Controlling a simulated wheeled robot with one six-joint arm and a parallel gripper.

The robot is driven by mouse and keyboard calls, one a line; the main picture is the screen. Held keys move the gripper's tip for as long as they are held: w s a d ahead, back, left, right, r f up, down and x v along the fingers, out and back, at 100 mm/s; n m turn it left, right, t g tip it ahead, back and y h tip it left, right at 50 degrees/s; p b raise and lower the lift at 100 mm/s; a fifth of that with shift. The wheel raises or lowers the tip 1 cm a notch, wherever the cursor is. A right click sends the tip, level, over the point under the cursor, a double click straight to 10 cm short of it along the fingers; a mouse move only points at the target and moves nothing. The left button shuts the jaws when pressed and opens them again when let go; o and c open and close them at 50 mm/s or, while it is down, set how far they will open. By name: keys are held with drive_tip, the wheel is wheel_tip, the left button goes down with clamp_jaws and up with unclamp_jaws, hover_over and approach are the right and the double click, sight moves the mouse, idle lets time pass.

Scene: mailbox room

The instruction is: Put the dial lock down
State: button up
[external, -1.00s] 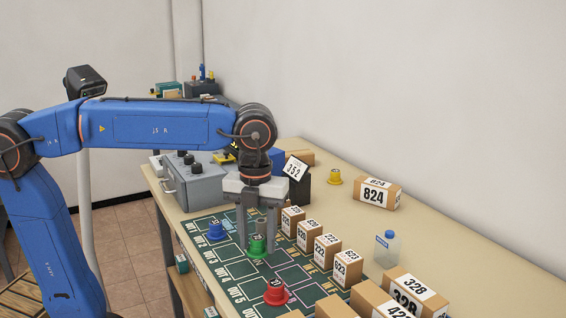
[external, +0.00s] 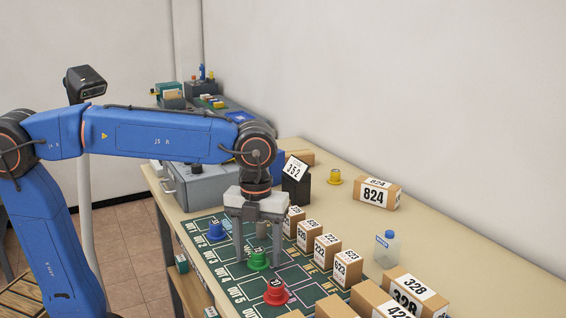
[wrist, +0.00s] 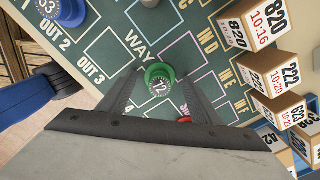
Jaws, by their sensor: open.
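The dial lock appears to be the green round piece (external: 258,261) with a dial face marked 12; it also shows in the wrist view (wrist: 160,84). It appears to stand upright on the green marked board (external: 232,270), near the lettering WAY in the wrist view. My gripper (external: 258,257) points straight down over it. Its fingers are open, one on each side of the lock, in the wrist view (wrist: 158,92) too. Small gaps seem to show between lock and fingers. Its lower edge is partly hidden.
A red dial piece (external: 276,293) stands close by on the board, nearer the camera. A blue one (external: 216,231) stands to the left and a grey one (external: 262,228) behind. Several numbered boxes (external: 327,248) line the board's right side. A bottle (external: 386,250) stands farther right.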

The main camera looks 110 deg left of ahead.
sight(258, 251)
wheel_tip(258, 251, up, 12)
drive_tip(key=shift+r, duration=0.15)
idle(0.4)
drive_tip(key=shift+d, duration=0.1)
drive_tip(key=s+d+f+n+t, duration=0.3)
drive_tip(key=s+d+f+n, duration=0.65)
drive_tip(key=d, duration=0.45)
drive_tip(key=s+d+f+n+t, duration=0.1)
drive_tip(key=s+f+n, duration=0.2)
drive_tip(key=f, duration=0.5)
drive_tip(key=s+f+n, duration=0.4)
drive_tip(key=f+n, duration=0.1)
drive_tip(key=f, duration=0.2)
drive_tip(key=shift+d+f+t, duration=0.4)
